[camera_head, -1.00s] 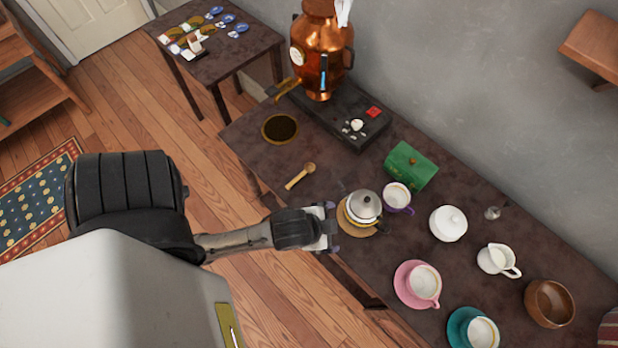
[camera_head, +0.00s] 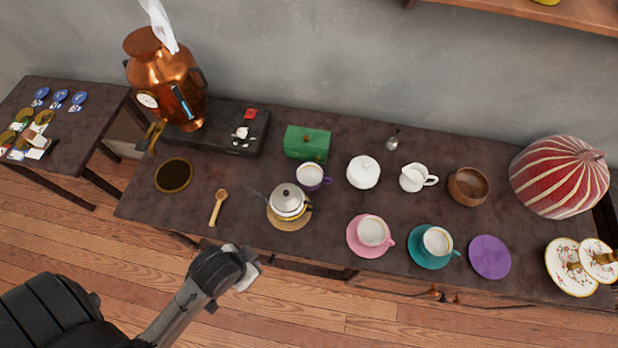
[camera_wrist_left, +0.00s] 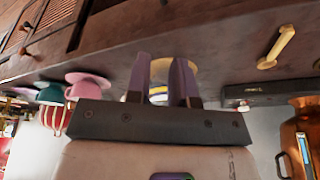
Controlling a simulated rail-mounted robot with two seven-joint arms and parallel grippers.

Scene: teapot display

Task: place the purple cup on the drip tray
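The purple cup (camera_head: 310,177), white inside with a purple outside and handle, stands upright on the dark table between the green box and the teapot. The round dark drip tray (camera_head: 173,175) has a thin brass rim and lies bare below the urn's tap. My left gripper (camera_head: 247,270) is just off the table's front edge, front-left of the teapot and apart from the cup. In the left wrist view its two fingers (camera_wrist_left: 166,82) are apart with nothing held between them; the teapot shows beyond the gap. The right gripper is out of view.
A silver-lidded teapot (camera_head: 287,201) on a round coaster stands in front of the cup. A wooden spoon (camera_head: 218,207) lies between teapot and drip tray. The copper urn (camera_head: 166,80) steams behind. A pink cup (camera_head: 373,231) stands to the right.

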